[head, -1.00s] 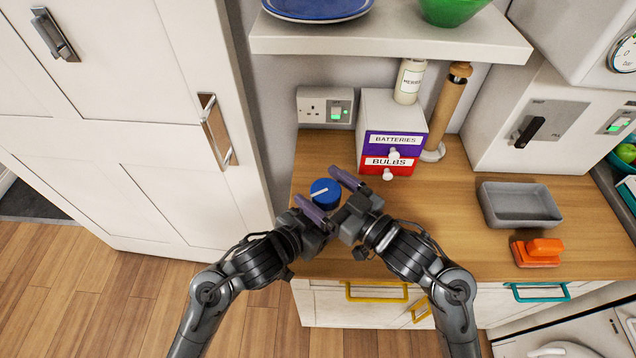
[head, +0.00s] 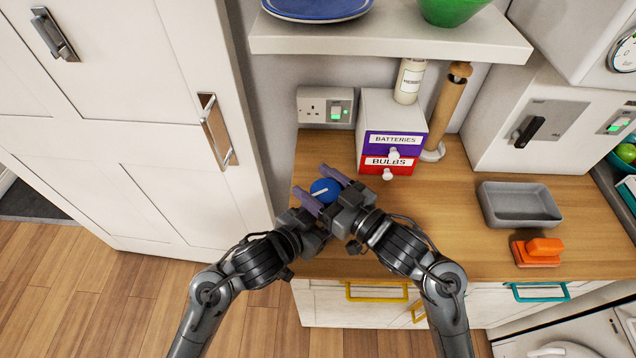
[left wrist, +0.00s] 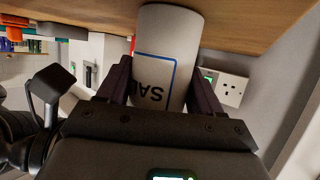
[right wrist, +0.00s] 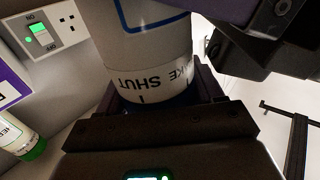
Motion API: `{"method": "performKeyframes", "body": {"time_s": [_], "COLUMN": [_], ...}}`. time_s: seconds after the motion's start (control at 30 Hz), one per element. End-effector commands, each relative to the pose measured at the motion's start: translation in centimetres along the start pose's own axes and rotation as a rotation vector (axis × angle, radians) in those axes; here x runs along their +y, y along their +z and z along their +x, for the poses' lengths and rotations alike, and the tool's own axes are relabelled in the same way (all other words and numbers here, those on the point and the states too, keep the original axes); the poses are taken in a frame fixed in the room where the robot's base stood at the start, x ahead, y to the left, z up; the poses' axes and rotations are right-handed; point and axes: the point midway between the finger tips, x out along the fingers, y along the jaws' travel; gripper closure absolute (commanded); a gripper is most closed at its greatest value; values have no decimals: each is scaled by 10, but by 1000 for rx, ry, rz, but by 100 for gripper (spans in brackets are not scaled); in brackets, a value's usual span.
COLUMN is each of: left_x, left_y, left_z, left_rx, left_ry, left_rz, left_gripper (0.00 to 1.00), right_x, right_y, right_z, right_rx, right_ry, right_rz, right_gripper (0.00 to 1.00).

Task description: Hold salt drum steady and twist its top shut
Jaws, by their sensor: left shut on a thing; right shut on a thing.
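The salt drum stands on the wooden worktop, and its blue top (head: 322,188) with a white pointer line shows in the head view. Its white body (left wrist: 172,40) with a blue-framed label shows in the left wrist view. My left gripper (left wrist: 160,85) is shut on the body, low down. My right gripper (head: 319,184) is shut around the blue top, one finger on each side. In the right wrist view the blue top (right wrist: 158,106) is mostly hidden between the fingers, beside a white band (right wrist: 140,83) reading SHUT.
A drawer box labelled BATTERIES and BULBS (head: 392,150) stands behind right. A grey tray (head: 520,205) and orange object (head: 538,252) lie farther right. A tall cabinet door (head: 190,190) is close on the left. A shelf (head: 390,40) overhangs the back.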

Motion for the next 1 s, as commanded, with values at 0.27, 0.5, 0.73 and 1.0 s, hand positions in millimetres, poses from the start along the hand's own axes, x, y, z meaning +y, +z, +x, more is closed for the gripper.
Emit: {"method": "performKeyframes", "body": {"time_s": [0.27,0.5,0.73,1.0], "left_x": [0,0,0,1], "left_y": [-1,-1,-1,-1], "left_z": [0,0,0,0], "left_rx": [2,2,2,2], "left_ry": [0,0,1,2], "left_rz": [-1,0,1,1], "left_gripper": [73,73,73,73], "right_x": [-1,-3,-7,-12], "right_y": [-1,-1,0,-1], "right_z": [1,0,-1,-3], "right_rx": [2,-1,-4,-5], "right_ry": [-71,-237,-453,-710], "right_rz": [-7,-8,-5,-3], "right_gripper": [64,64,64,64]}}
